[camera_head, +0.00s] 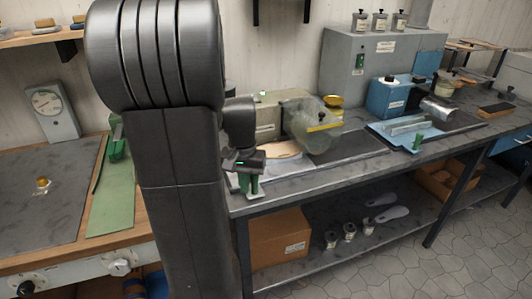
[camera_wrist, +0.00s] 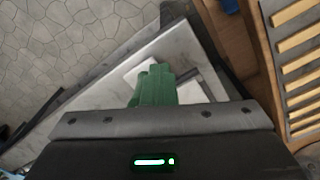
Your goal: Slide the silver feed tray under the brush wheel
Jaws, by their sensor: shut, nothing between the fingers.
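My gripper (camera_head: 248,185) has green fingers that are shut and empty, pointing down at the left end of the long grey bench; they also show in the wrist view (camera_wrist: 154,85). A pale silver surface, apparently the feed tray (camera_wrist: 202,83), lies below and around the fingers in the wrist view. The fingers hide part of it, and I cannot tell whether they touch it. In the head view a beige machine (camera_head: 268,118) with a clear rounded guard (camera_head: 316,128) stands behind and right of my gripper. The brush wheel cannot be made out clearly behind the guard.
A tan piece (camera_head: 274,150) lies between my gripper and the guard. A blue machine (camera_head: 393,97) and a blue tray (camera_head: 380,127) with a green handle (camera_head: 417,142) stand further right. A cardboard box (camera_head: 280,235) sits on the lower shelf. Wooden slats (camera_wrist: 297,75) edge the wrist view.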

